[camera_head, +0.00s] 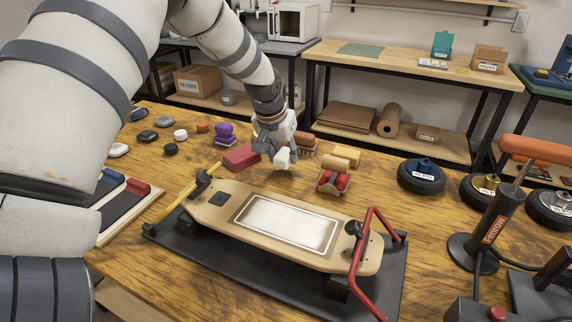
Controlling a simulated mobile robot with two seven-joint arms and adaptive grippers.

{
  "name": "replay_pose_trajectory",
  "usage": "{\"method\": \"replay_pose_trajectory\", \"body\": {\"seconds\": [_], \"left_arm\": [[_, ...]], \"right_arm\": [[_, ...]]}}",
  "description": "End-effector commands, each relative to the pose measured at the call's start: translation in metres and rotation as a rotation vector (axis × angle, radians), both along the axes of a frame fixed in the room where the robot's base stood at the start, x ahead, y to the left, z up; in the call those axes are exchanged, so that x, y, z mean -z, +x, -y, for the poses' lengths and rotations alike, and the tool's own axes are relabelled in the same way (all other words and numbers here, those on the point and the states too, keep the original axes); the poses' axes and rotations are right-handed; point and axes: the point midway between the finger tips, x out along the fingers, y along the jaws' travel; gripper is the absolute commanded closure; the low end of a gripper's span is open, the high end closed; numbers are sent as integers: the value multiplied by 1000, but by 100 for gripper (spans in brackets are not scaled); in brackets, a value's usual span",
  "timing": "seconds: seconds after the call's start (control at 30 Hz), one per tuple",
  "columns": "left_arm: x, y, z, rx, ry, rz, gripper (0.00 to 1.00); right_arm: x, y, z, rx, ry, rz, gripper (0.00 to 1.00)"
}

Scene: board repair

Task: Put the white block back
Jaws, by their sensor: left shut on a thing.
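My left gripper (278,155) reaches in from the upper left over the back part of the wooden table. It is shut on the white block (283,158), which shows just at its fingertips. Gripper and block are among several coloured blocks behind the skateboard deck (225,207). I cannot tell whether the block touches the table. My right gripper is not in view.
The deck sits on a black mat (260,282) with a red-handled clamp (365,255). Wheels (421,178) stand at the right.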

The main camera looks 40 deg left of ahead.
Motion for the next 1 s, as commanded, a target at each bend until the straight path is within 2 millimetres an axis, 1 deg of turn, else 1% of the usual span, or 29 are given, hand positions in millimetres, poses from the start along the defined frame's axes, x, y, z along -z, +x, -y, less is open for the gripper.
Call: {"method": "replay_pose_trajectory", "body": {"seconds": [0.03,0.1,0.13,0.33,0.47,0.5,0.57,0.6,0.87,0.93,0.97,1.0], "left_arm": [[15,-2,1,0,-2,-11,93],[28,-2,1,0,-2,-10,93],[31,-2,1,1,-1,-8,93],[30,-1,1,-1,-1,-3,93],[33,-1,1,0,-1,-4,93],[33,-1,1,0,-1,-4,63],[33,-1,2,0,-1,-4,49],[33,-1,1,-1,-2,-4,47],[32,-1,2,-1,-2,-2,47],[25,-2,2,-1,-2,-1,47],[19,-3,3,0,-2,2,47],[8,-6,4,1,-1,7,47]], "right_arm": [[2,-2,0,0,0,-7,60],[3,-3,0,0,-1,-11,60],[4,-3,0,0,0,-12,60],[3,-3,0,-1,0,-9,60],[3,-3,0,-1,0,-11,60],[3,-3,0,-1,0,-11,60],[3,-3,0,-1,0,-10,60],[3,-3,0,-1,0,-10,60],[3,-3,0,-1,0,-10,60],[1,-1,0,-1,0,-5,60],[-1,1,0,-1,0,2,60],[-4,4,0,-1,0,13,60]]}}
